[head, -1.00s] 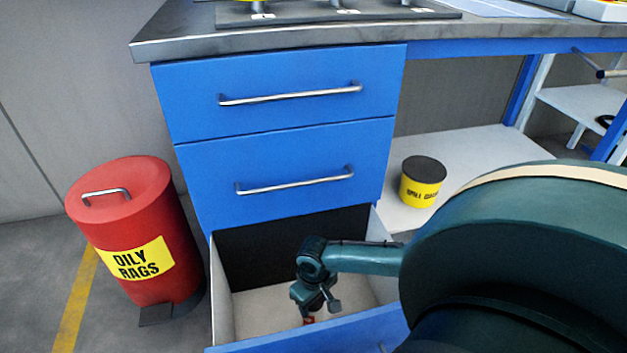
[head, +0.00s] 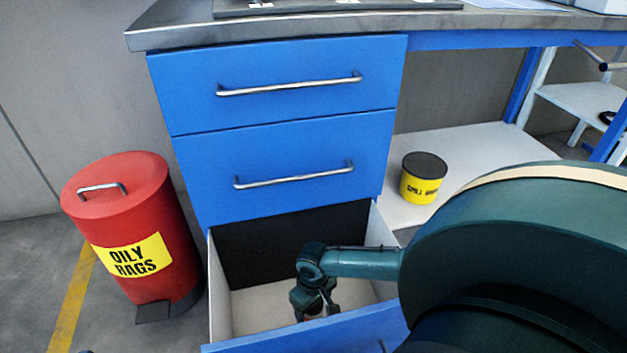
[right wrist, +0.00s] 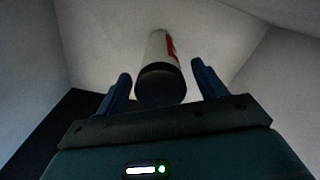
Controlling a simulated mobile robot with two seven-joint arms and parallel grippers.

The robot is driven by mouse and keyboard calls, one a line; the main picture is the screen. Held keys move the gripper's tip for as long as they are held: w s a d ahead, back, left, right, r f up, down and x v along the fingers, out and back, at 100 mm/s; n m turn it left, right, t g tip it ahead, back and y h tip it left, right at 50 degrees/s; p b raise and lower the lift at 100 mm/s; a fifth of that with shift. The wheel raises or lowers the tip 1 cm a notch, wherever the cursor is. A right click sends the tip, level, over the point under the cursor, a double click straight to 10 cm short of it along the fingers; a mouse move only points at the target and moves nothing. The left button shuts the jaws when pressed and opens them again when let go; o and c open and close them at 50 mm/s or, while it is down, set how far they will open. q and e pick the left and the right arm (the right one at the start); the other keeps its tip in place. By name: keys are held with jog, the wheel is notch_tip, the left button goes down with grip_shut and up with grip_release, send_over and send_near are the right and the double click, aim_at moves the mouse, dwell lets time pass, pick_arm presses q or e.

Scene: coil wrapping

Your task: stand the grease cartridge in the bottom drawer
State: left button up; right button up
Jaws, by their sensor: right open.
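The bottom drawer (head: 222,300) is pulled open, with pale inner walls and floor and a dark back panel. My right gripper (head: 316,308) reaches down inside it, just behind the drawer front. In the right wrist view the grease cartridge (right wrist: 160,82), white and red with a dark end toward the camera, is between the two blue fingers of the open gripper (right wrist: 161,90). Gaps show on both sides of the cartridge. I cannot tell whether its far end touches the drawer floor. In the head view the cartridge is mostly hidden. My left gripper is not in view.
Two blue drawers above, the top one (head: 280,110) and middle one (head: 285,200), are shut. A red oily rags bin (head: 120,210) stands left of the cabinet. A yellow spill tub (head: 420,188) sits on the shelf at right. My right arm covers the lower right.

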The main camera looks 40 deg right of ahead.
jog(key=shift+r, duration=0.1)
jog(key=shift+r, duration=0.3)
notch_tip(320, 180, up, 3)
jog(key=shift+r+p, duration=0.1)
jog(key=shift+p, duration=1.05)
pick_arm(q)
jog(key=p, duration=0.2)
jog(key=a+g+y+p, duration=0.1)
jog(key=p, duration=0.1)
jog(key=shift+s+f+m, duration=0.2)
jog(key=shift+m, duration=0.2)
pick_arm(e)
notch_tip(320, 180, up, 8)
jog(key=shift+r, duration=0.15)
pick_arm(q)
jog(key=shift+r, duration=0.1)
pick_arm(e)
jog(key=shift+r, duration=0.1)
